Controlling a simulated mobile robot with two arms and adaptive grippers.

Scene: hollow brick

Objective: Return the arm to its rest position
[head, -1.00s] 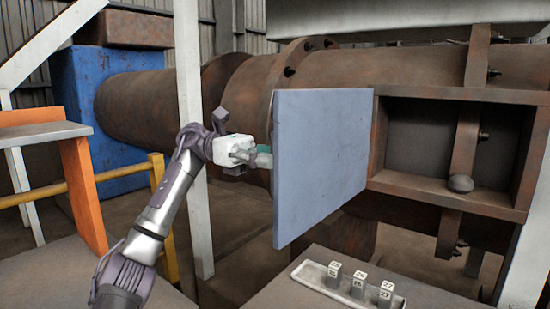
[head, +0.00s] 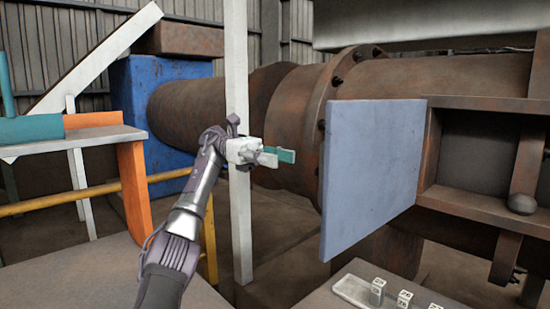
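My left arm comes up from the bottom of the head view, and its gripper (head: 280,157) points right. The gripper is open and empty, with a grey finger and a teal-padded finger apart. It is in front of the rusty pipe, left of a blue-grey panel (head: 372,170), with a visible gap to the panel's edge. The panel stands open like a door at the left side of a rusty open box (head: 475,205). My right gripper is not in view.
A white post (head: 240,80) stands behind my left wrist. An orange and white stand (head: 132,185) and a yellow rail (head: 50,201) are at left. A pale tray (head: 352,290) with small numbered blocks (head: 404,299) lies low at right. A round dark knob (head: 522,203) is at the box.

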